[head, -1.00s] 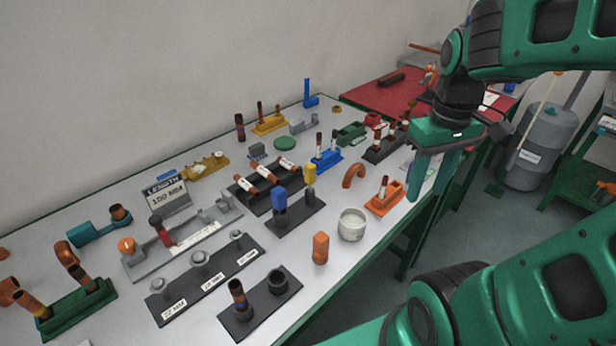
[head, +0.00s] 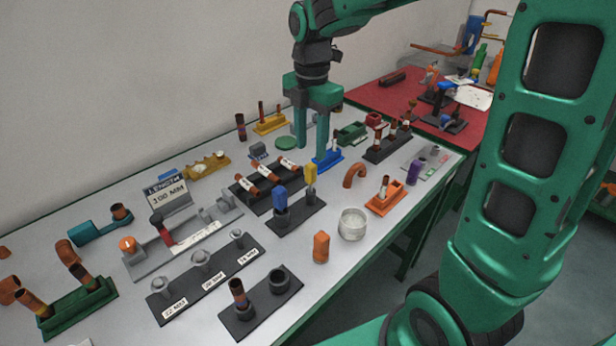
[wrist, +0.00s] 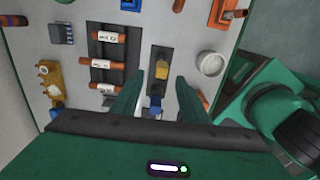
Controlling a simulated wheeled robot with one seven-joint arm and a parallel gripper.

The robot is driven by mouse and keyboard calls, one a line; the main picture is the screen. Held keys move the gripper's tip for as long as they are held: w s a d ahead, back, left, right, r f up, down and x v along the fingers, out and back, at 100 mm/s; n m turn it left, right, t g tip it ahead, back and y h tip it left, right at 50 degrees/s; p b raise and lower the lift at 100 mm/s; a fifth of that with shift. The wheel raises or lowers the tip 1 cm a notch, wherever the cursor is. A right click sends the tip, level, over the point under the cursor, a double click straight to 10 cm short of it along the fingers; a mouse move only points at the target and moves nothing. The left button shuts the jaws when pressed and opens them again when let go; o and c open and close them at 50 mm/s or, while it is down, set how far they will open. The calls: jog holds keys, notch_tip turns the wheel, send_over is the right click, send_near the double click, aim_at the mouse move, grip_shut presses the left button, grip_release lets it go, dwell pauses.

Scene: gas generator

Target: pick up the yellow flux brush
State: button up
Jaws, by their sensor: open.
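The yellow flux brush (head: 310,174) stands upright in a dark flat holder (head: 300,217), beside a blue brush (head: 280,198). My gripper (head: 309,152) is open and empty, pointing down, with its fingertips just above and behind the yellow brush in the head view. In the wrist view the yellow brush (wrist: 162,70) lies between the lines of the two open fingers (wrist: 157,82), slightly beyond their tips. The blue brush (wrist: 155,104) also shows between the fingers there. The gripper does not touch the yellow brush as far as I can see.
A dark rack with labelled copper pieces (head: 266,183) stands left of the holder. A blue stand (head: 328,160) is close behind the fingers.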

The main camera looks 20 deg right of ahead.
aim_at(311, 176)
notch_tip(311, 176, down, 4)
jog(key=shift+f, duration=0.25)
jog(key=shift+s+f, duration=0.2)
jog(key=shift+f, duration=2.5)
jog(key=c, duration=1)
